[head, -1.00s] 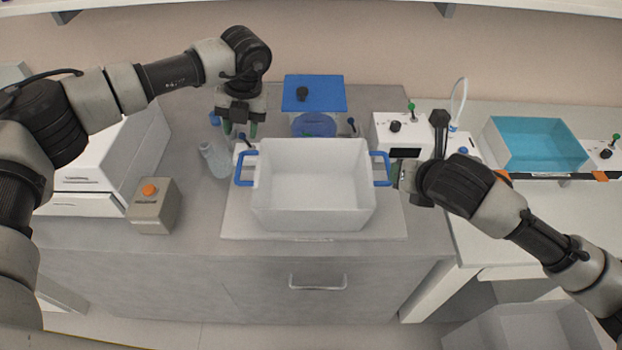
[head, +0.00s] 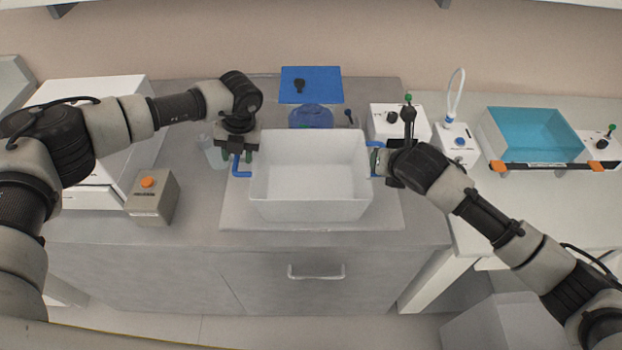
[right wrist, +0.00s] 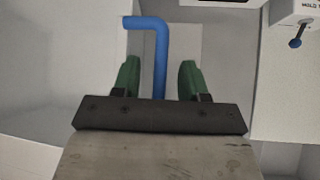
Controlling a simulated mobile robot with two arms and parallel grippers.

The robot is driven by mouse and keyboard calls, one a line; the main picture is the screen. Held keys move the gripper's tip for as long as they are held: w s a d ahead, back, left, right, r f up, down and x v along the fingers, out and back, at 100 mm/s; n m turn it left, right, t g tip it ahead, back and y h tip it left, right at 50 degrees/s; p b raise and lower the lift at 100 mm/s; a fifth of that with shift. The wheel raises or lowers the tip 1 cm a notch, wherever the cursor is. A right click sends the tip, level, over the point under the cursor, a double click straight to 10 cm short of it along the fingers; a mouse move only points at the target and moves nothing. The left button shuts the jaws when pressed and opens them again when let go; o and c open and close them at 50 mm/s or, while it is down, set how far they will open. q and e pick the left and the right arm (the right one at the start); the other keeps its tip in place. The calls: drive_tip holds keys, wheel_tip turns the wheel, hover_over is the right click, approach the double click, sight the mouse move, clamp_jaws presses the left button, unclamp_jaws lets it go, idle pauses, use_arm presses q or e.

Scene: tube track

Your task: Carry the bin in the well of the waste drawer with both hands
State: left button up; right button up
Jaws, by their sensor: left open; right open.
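A white open bin (head: 308,210) with blue side handles stands on a pale mat on the grey counter, and its inside looks empty. My left gripper (head: 234,156) is open at the bin's left blue handle (head: 240,166), with its green fingertips pointing down beside it. My right gripper (head: 384,164) is at the right handle, and its fingers are mostly hidden in the head view. In the right wrist view the right gripper's green fingers (right wrist: 159,80) are apart, with the blue handle (right wrist: 160,60) between them and space on both sides. The drawer front has a metal handle (head: 316,273).
An orange-button box (head: 152,197) and a clear bottle (head: 212,153) stand left of the bin. A blue-topped device (head: 311,85) is behind it. White devices (head: 398,122) and a teal tray (head: 535,135) are to the right. The counter front is clear.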

use_arm(q)
drive_tip(key=shift+f, duration=0.2)
use_arm(e)
drive_tip(key=shift+w+a+f, duration=0.1)
drive_tip(key=shift+w, duration=0.05)
use_arm(q)
drive_tip(key=shift+s, duration=0.1)
clamp_jaws()
use_arm(e)
clamp_jaws()
use_arm(q)
drive_tip(key=shift+r, duration=0.1)
